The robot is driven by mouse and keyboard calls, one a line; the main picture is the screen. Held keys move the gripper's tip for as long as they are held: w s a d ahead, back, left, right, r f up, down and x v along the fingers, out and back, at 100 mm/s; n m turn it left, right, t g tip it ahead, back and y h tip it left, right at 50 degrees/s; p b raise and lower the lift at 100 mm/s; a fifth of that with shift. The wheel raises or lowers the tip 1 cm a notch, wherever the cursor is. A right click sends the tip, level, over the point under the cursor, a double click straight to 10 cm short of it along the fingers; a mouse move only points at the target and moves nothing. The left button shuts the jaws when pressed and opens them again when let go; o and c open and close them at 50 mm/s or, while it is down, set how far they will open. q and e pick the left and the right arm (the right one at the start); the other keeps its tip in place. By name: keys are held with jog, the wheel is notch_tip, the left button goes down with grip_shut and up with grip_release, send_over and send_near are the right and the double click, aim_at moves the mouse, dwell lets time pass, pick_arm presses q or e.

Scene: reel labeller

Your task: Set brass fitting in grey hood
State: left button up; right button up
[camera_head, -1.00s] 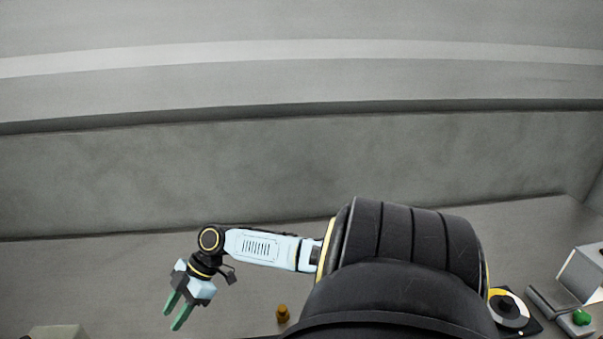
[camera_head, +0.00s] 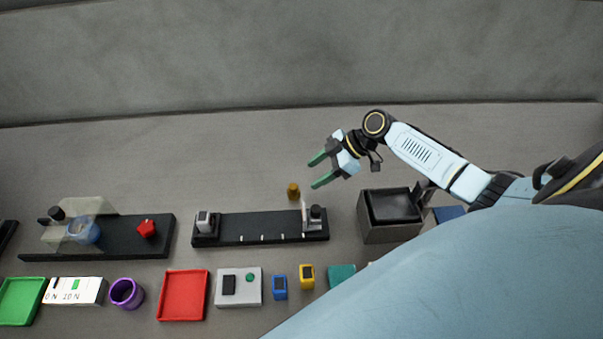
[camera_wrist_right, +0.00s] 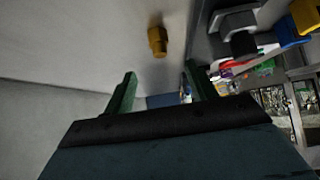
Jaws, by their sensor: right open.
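The brass fitting (camera_head: 293,191) stands on the grey bench behind a black rail. It also shows in the right wrist view (camera_wrist_right: 157,40), ahead of the fingertips. My right gripper (camera_head: 317,172) is open and empty, its green fingers pointing left, close to the fitting on its right and apart from it. In the wrist view the two fingers (camera_wrist_right: 160,70) are spread. A dark grey open-topped box (camera_head: 364,226) stands right of the rail, and a translucent greyish cover (camera_head: 95,207) stands at the left; I cannot tell which is the grey hood. My left gripper is not in view.
The black rail (camera_head: 260,228) carries end blocks. A red tray (camera_head: 183,296), a purple ring (camera_head: 126,293), a grey button box (camera_head: 238,287) and small blue and yellow pieces line the front. My pale blue body covers the lower right. The bench behind the fitting is clear.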

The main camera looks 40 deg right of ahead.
aim_at(293, 189)
jog(key=b+x, duration=0.1)
jog(key=x, duration=0.2)
jog(key=shift+f, duration=0.3)
jog(key=shift+w+a+f, duration=0.15)
jog(key=shift+a+f, duration=0.1)
jog(key=shift+a, duration=0.05)
jog(key=shift+w+a+f+b, duration=0.15)
jog(key=shift+a+f+b, duration=0.05)
jog(key=shift+b, duration=0.15)
jog(key=b+x, duration=0.2)
jog(key=x, duration=0.3)
jog(key=c, duration=1.2)
